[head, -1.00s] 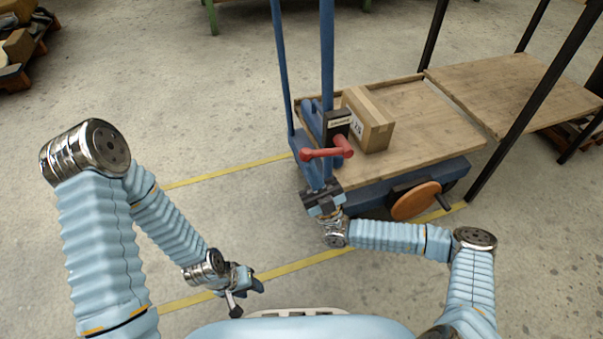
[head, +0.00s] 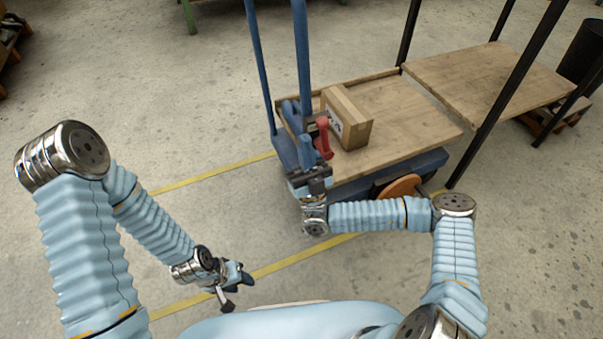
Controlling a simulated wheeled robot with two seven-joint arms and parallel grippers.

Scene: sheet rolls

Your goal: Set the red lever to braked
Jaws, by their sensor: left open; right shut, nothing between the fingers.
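The red lever (head: 323,138) is on the blue post at the near end of the cart. Its handle looks roughly upright in the picture. My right gripper (head: 307,155) is shut and empty, just left of and below the lever; I cannot tell whether it touches it. The dark label plate by the lever is mostly hidden, so I cannot read the lever's setting. My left gripper (head: 242,280) is open and empty, low over the floor in front of my body.
The cart's wooden deck (head: 405,125) carries a cardboard box (head: 347,118) close behind the lever. Two tall blue uprights (head: 303,55) rise left of it. An orange wheel (head: 398,187) is at the cart's side. A wooden shelf (head: 490,75) with dark posts adjoins it.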

